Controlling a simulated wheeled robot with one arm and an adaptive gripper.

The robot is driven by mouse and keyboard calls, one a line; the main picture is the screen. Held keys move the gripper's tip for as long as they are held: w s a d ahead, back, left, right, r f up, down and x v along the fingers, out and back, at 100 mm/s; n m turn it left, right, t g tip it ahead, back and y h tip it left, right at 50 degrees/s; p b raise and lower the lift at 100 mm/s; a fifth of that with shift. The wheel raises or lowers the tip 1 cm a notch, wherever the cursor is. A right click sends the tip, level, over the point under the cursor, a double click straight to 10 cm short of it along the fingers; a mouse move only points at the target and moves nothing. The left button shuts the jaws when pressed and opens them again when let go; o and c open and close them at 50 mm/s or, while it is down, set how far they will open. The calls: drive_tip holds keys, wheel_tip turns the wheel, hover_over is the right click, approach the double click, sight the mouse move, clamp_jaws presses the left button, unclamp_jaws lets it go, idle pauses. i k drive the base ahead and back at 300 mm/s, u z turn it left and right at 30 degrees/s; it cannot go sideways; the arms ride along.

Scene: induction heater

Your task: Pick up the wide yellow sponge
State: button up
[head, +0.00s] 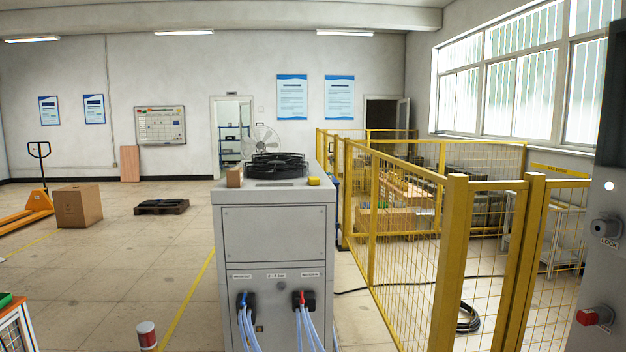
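A small yellow block (313,181), which looks like the sponge, lies on top of the grey cabinet (276,230), near the right edge of its top. It is small in the picture, so its exact shape is hard to tell. My gripper is not in view.
A black round coil-like object (276,165) and a small brown box (235,177) are also on the cabinet top. Blue hoses hang from the cabinet front. Yellow mesh fencing (447,265) stands to the right. A grey panel (603,270) is close at far right.

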sight(312, 180)
drive_tip(key=i, duration=1.35)
drive_tip(key=u, duration=0.25)
drive_tip(key=i, duration=2.4)
drive_tip(key=u, duration=0.6)
